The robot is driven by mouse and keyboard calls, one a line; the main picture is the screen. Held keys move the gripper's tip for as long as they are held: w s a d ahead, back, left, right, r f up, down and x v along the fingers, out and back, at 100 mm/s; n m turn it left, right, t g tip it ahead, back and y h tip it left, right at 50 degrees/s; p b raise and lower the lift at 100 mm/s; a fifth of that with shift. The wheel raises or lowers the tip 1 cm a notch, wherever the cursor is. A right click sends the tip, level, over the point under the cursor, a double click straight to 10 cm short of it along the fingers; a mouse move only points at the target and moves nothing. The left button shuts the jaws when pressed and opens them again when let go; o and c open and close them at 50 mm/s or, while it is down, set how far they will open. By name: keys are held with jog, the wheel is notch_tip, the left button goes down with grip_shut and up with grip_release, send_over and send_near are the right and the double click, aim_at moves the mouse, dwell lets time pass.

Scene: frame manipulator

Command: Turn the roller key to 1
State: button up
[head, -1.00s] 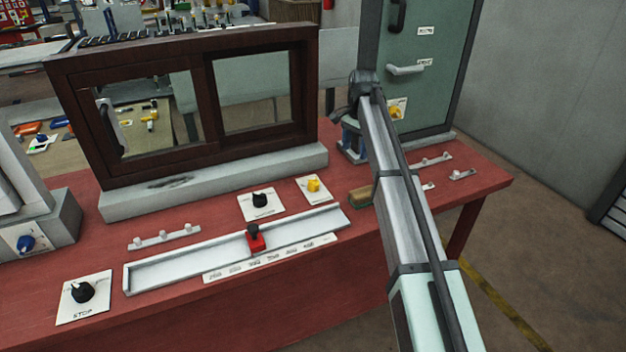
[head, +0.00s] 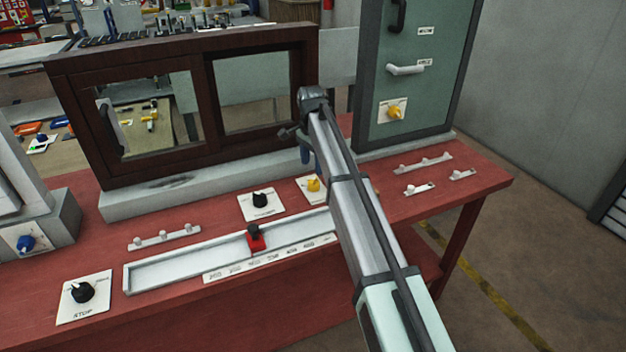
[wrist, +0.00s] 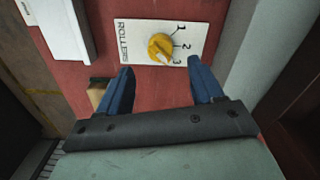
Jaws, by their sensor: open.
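The roller key is a yellow knob (wrist: 161,47) on a white plate (wrist: 137,36) lettered ROLLERS, with 1, 2 and 3 beside it. In the wrist view its pale pointer appears to face the 3. The knob also shows in the head view (head: 313,184), on the red bench right of a black knob. My gripper (wrist: 160,70) is open and empty. Its blue fingers are spread to either side of the knob's line in the wrist view, apart from the knob. In the head view my gripper (head: 304,158) is mostly hidden behind my arm.
A white slider rail (head: 190,262) with a red slider (head: 255,240) lies in front of the knobs. A dark framed window (head: 190,100) stands behind. A green cabinet (head: 395,75) stands at right. A wooden block (wrist: 97,95) lies near my left finger.

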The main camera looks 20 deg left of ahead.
aim_at(313, 179)
notch_tip(313, 179, down, 7)
jog(key=shift+d+r, duration=0.1)
dwell(0.3)
jog(key=shift+c, duration=0.3)
jog(key=c, duration=1)
